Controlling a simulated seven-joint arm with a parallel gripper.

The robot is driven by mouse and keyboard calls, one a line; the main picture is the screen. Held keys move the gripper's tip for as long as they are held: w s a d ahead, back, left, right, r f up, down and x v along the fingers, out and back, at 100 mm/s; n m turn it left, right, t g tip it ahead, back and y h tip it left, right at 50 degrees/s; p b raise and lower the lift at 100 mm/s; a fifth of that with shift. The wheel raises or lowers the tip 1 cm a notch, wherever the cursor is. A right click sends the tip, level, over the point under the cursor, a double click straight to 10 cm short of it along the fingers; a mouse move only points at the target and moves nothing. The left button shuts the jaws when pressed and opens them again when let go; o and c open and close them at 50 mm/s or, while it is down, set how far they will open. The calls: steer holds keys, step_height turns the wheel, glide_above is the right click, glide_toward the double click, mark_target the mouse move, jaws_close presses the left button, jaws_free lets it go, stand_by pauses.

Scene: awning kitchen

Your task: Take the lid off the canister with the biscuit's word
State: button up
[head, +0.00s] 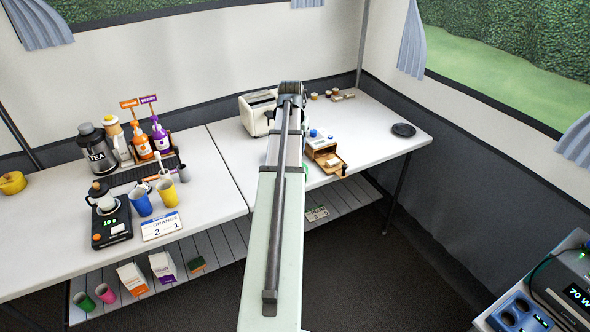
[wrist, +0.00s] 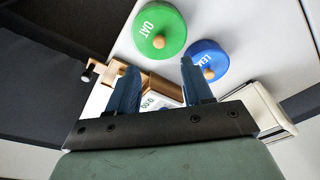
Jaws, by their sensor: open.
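Two round lids with wooden knobs show in the wrist view. One is a green lid (wrist: 172,22) lettered "OAT". The other is a blue lid (wrist: 200,52) whose lettering starts with "LE"; the rest is hard to read. Both lie just beyond my gripper (wrist: 158,78), with the blue lid close to the right fingertip. My gripper is open, its two blue fingers spread with no lid between them. The canister bodies are hidden under the lids. In the head view my arm hides most of this spot. No biscuit is clearly readable.
A wooden box (head: 325,155) with an open drawer stands right of my arm; wood and a small display (wrist: 155,101) show between my fingers. A cream toaster (head: 256,118) stands left. A black disc (head: 403,129) lies on clear tabletop at right. Bottles and cups crowd the left table.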

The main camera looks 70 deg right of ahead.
steer(key=shift+d+f, duration=0.15)
steer(key=shift+f, duration=1.3)
steer(key=shift+d+f, duration=0.2)
steer(key=shift+f, duration=1.3)
steer(key=shift+d+f, duration=0.15)
steer(key=shift+f, duration=1.3)
steer(key=shift+c, duration=0.5)
jaws_close()
